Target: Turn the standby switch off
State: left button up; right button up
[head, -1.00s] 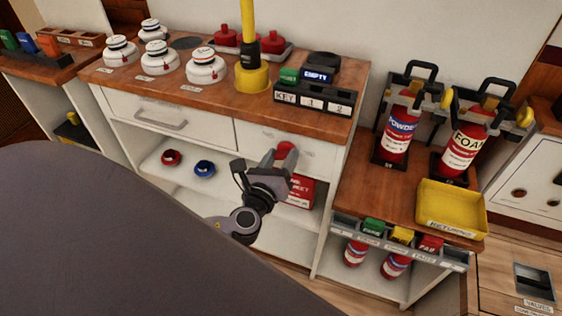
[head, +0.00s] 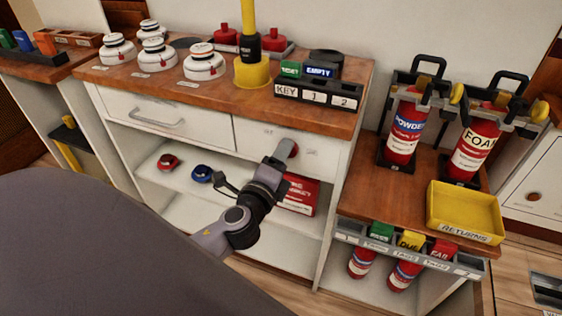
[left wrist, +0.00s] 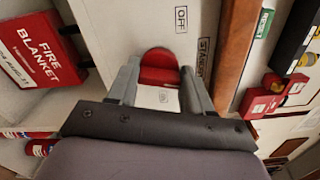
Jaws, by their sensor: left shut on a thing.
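The standby switch is a round red knob (head: 293,149) on the white front panel right of the drawer. It also shows in the left wrist view (left wrist: 159,68), between the two fingers. A STANDBY label (left wrist: 204,58) and an OFF label (left wrist: 181,19) are on the panel beside it. My left gripper (head: 280,153) reaches up to the panel and is shut on the knob; it also shows in the left wrist view (left wrist: 160,85). The fingers hide part of the knob, and I cannot tell which label it points to. My right gripper is not in view.
A red fire blanket box (head: 299,194) stands on the shelf below the knob. The wooden counter edge (head: 230,100) overhangs the panel. A key rack (head: 315,95) sits on the counter above. Red extinguishers (head: 405,130) stand to the right.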

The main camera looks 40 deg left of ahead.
pick_arm(q)
jog(key=shift+a+r+n+b, duration=0.15)
jog(key=shift+n+b, duration=0.4)
jog(key=shift+n, duration=1.05)
jog(key=shift+a, duration=0.1)
jog(key=o, duration=1)
jog(key=shift+o, duration=0.2)
jog(key=shift+f, duration=0.2)
jog(key=v, duration=0.7)
jog(key=shift+b, duration=0.35)
